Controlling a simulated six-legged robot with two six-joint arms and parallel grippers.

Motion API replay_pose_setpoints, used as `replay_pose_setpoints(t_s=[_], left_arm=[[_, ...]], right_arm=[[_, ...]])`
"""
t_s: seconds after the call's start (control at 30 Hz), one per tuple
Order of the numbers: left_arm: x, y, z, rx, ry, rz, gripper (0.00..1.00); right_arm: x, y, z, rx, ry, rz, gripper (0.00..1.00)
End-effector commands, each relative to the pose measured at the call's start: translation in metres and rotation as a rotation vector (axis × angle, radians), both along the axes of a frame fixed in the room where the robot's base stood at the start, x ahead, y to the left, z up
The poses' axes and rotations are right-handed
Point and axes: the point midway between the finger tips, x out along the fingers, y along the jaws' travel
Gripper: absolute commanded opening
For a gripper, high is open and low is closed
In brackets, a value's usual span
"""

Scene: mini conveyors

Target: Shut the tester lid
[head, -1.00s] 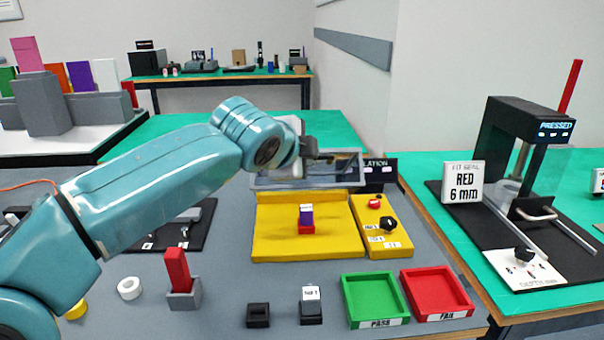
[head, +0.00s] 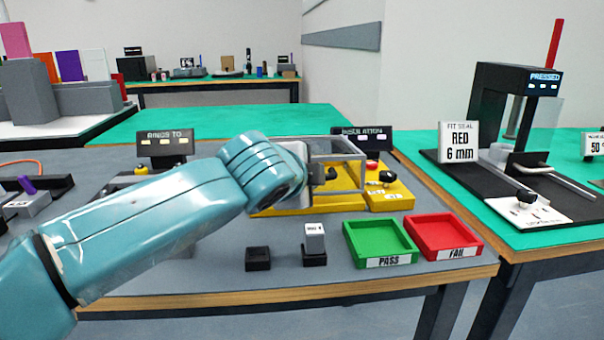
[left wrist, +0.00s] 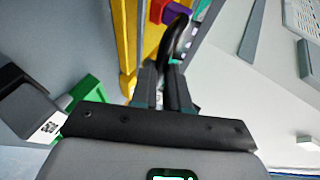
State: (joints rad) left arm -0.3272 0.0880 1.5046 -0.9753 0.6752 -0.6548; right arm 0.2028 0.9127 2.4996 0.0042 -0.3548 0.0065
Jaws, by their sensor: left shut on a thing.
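The tester has a yellow base (head: 335,203); it also shows in the left wrist view (left wrist: 124,40). Its lid (head: 350,150) is a clear panel in a grey frame, standing tilted above the base and not lying flat. My left gripper (left wrist: 160,72) is shut on the lid's black handle (left wrist: 177,35). In the head view my own arm covers part of the base and most of the gripper. A red and purple piece (left wrist: 168,12) shows beyond the handle in the left wrist view. My right gripper is not in view.
The green PASS tray (head: 380,242) and red FAIL tray (head: 443,235) stand at the front right. An INSULATION sign (head: 362,139) stands behind the tester.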

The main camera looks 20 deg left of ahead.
Motion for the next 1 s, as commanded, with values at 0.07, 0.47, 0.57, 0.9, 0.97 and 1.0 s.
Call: replay_pose_setpoints(t_s=[0.07, 0.47, 0.57, 0.9, 0.97, 1.0], left_arm=[[0.0027, -0.0010, -0.0046, 0.000, 0.001, -0.001, 0.00], [0.0082, -0.0008, -0.0064, -0.001, -0.001, -0.002, 0.00], [0.0081, -0.0007, -0.0063, -0.001, -0.001, -0.002, 0.00], [0.0062, -0.0003, -0.0065, 0.000, -0.001, -0.001, 0.40], [0.0055, -0.0003, -0.0065, 0.000, -0.001, -0.001, 0.40], [0.0044, -0.0005, -0.0058, 0.000, -0.001, -0.001, 0.40]], right_arm=[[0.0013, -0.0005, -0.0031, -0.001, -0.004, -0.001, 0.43], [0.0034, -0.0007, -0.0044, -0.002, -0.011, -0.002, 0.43], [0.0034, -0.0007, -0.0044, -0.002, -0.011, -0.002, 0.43], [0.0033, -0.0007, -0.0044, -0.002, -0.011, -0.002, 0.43], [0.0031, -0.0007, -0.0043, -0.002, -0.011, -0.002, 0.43], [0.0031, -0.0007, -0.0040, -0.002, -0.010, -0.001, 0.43]])
